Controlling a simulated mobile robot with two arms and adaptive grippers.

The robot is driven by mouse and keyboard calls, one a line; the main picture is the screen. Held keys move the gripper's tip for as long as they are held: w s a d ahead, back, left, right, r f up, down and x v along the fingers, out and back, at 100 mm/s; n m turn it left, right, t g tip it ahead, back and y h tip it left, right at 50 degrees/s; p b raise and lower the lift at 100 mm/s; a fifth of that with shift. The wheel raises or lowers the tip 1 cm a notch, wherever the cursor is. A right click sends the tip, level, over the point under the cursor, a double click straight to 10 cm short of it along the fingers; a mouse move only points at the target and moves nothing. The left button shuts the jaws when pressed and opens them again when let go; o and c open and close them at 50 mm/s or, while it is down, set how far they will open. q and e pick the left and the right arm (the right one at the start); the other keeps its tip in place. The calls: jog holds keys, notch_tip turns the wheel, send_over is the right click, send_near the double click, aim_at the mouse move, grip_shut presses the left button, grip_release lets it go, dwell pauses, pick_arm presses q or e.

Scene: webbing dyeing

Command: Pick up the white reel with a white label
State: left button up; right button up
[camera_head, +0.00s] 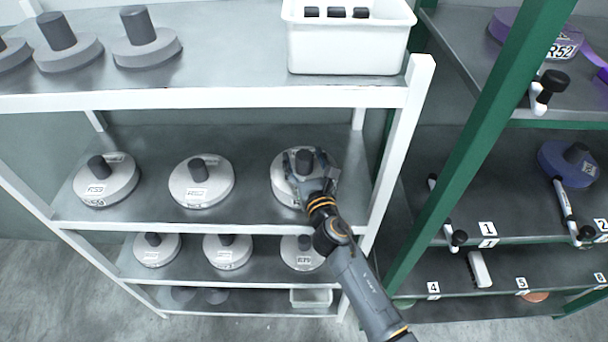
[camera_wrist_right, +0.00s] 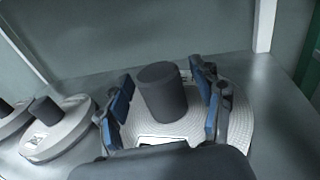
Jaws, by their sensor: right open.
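A white reel (camera_head: 281,183) with a dark cylindrical knob (camera_head: 305,160) lies on the middle shelf of the white rack, at its right end. My right gripper (camera_head: 310,168) reaches over this reel. In the right wrist view, its open blue-padded fingers (camera_wrist_right: 168,100) stand on either side of the dark knob (camera_wrist_right: 161,92), with gaps visible. Part of a white label (camera_wrist_right: 165,141) shows in front of the knob, mostly hidden by the gripper body. The reel's white disc (camera_wrist_right: 238,125) spreads beneath the fingers. My left gripper is not seen.
Two similar labelled white reels (camera_head: 106,185) (camera_head: 202,190) lie to the left on the same shelf. More reels (camera_head: 228,257) lie on the shelf below. A white bin (camera_head: 348,55) stands on the top shelf. A rack post (camera_head: 396,150) and a green post (camera_head: 478,140) rise right of my arm.

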jog(key=shift+s+r, duration=0.1)
jog(key=shift+c, duration=0.4)
grip_shut()
jog(key=shift+r, duration=0.2)
